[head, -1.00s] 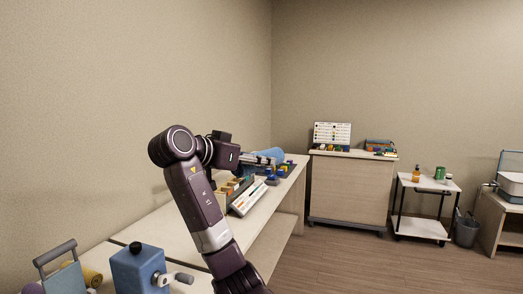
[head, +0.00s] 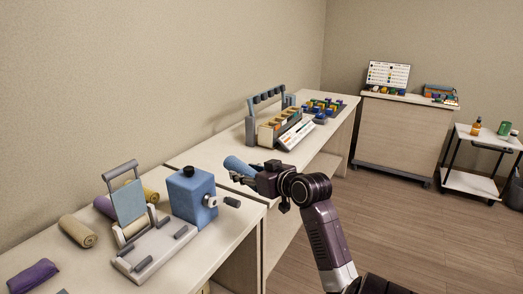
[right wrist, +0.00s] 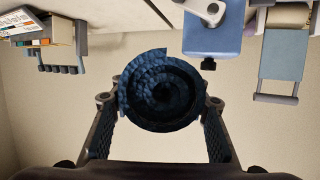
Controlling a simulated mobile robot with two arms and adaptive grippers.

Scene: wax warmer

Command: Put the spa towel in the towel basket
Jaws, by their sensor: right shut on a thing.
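A rolled blue towel (head: 238,165) is held by my right gripper (head: 242,179), above the gap-side part of the long table. In the right wrist view, the towel's spiral end (right wrist: 160,92) sits between the two fingers, which press on its sides. My right gripper is shut on it. I cannot make out a towel basket in either view. My left gripper is not in view.
A blue box device with a crank (head: 190,193) and a grey stand with a blue panel (head: 130,203) stand on the near table. Beige (head: 78,231) and purple (head: 33,275) rolls lie left. A rack (head: 270,115) stands farther back.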

